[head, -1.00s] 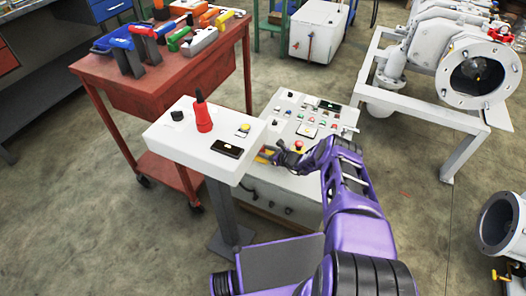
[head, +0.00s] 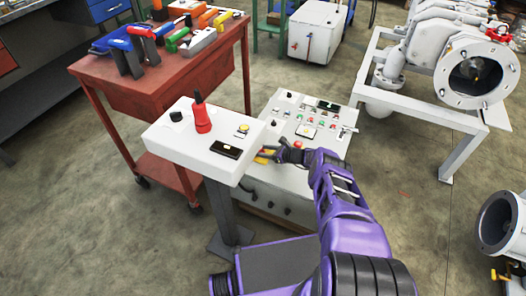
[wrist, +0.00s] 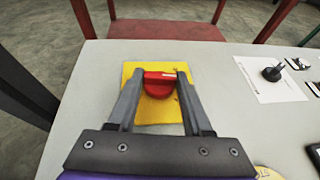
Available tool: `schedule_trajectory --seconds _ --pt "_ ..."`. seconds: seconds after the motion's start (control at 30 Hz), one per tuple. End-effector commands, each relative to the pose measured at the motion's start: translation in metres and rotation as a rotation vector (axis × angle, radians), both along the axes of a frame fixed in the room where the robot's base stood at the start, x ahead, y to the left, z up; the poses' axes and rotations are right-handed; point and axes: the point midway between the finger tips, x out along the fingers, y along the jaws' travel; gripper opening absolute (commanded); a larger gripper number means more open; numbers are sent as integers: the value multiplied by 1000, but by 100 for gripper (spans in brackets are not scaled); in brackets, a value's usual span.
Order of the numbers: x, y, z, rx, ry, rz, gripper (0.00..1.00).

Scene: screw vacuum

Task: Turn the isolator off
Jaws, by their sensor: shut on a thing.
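The isolator is a red rotary knob (wrist: 158,88) on a yellow square plate (wrist: 140,107), set on the pale panel top (wrist: 85,95). My gripper (wrist: 164,74) has one finger on each side of the knob and is shut on it. In the head view my gripper (head: 264,155) is at the left side of the control cabinet (head: 325,175), partly behind the white pedestal panel. There a bit of yellow plate (head: 265,156) shows, and the red knob is mostly hidden.
A red mushroom button (head: 298,145) is close to my wrist. A red tool cart (head: 160,90) is behind, and a flanged machine (head: 470,75) is at right.

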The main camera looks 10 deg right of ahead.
Motion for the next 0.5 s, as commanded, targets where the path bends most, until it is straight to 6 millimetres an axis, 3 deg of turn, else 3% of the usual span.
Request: schedule_trajectory --seconds 0.23,0.27,0.4,0.5 --pt "0 -1 0 0 0 -1 0" --pt "0 -1 0 0 0 -1 52" --pt "0 0 0 0 -1 -1 77" --pt "0 0 0 0 -1 -1 80"
